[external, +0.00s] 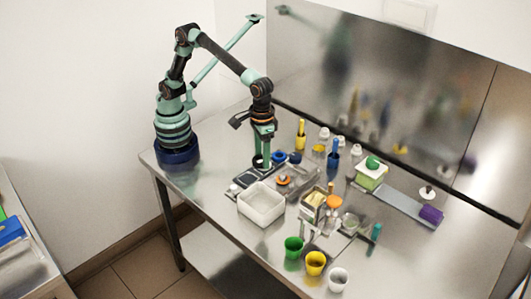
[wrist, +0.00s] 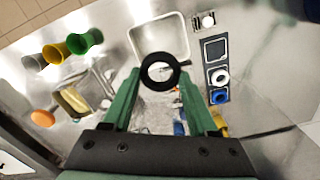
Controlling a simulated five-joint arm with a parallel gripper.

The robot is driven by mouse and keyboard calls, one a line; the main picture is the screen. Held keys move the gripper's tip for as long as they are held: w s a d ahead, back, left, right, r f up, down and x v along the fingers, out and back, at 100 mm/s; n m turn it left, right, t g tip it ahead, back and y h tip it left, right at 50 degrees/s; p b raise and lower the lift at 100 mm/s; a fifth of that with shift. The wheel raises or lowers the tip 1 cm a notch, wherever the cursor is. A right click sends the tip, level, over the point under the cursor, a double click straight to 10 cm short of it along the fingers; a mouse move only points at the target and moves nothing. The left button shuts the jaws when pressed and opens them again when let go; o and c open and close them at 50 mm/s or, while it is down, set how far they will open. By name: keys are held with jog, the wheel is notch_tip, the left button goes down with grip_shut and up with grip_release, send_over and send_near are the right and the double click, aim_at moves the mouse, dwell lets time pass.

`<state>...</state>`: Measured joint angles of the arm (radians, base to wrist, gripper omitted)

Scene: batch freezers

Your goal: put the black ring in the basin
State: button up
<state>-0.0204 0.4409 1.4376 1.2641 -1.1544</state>
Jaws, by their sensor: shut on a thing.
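My gripper (external: 262,158) points down over the steel table, and its green fingers are shut on the black ring (external: 257,162). In the wrist view the black ring (wrist: 146,72) sits between the fingertips of my gripper (wrist: 160,78), its hole facing the camera. The basin (external: 248,213) is a white, open square container in front of my gripper. In the wrist view the basin (wrist: 131,38) lies just beyond the ring, which overlaps its near rim in the picture. I see nothing inside the basin.
A dark panel (wrist: 214,50) lies beside the basin, with a white ring (wrist: 220,70) and a blue piece on it. Green (external: 293,247), yellow (external: 315,263) and white (external: 338,279) cups stand near the front edge. Bottles (external: 301,135) stand behind. The table's right front is clear.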

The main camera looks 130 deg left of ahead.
aim_at(262, 210)
notch_tip(262, 210, down, 20)
jog(key=shift+d+r, duration=0.1)
jog(key=shift+r, duration=0.1)
dwell(0.4)
jog(key=o, duration=1.3)
jog(key=shift+f, duration=0.1)
